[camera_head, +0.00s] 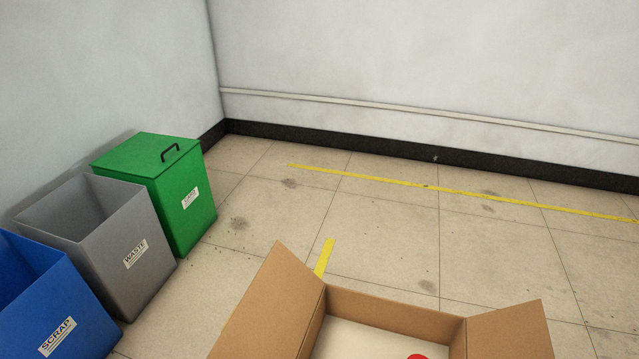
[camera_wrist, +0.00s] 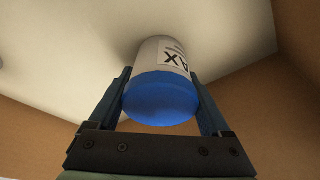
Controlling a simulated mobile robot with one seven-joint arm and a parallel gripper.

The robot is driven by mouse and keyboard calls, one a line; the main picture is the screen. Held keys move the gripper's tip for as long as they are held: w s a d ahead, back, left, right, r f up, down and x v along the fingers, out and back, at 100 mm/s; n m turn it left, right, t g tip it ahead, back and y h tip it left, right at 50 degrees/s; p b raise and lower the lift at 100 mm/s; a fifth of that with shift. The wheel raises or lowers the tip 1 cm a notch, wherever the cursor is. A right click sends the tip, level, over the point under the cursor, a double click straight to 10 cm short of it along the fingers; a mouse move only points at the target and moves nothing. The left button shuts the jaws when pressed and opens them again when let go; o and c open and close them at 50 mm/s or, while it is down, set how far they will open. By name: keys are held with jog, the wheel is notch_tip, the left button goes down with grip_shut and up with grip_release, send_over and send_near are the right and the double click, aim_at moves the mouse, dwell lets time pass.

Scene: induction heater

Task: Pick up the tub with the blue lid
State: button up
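The tub with the blue lid (camera_wrist: 161,97) shows in the wrist view. It has a pale body (camera_wrist: 160,50) with a label ending in "AX", and its lid faces my wrist camera. My gripper (camera_wrist: 161,85) has one dark finger against each side of the tub, with no clear gap on either side, so it looks shut on it. The tub is inside a cardboard box, over the pale bottom (camera_wrist: 60,50); I cannot tell whether it touches the bottom. The head view shows neither the tub nor my gripper.
The open cardboard box (camera_head: 395,312) stands at the bottom of the head view, with a red object (camera_head: 418,356) at the lower frame edge. Blue (camera_head: 50,300), grey (camera_head: 110,245) and lidded green (camera_head: 165,190) bins stand at left. Floor behind the box is clear.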

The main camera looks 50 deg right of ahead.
jog(key=c, duration=1)
jog(key=shift+r, duration=0.1)
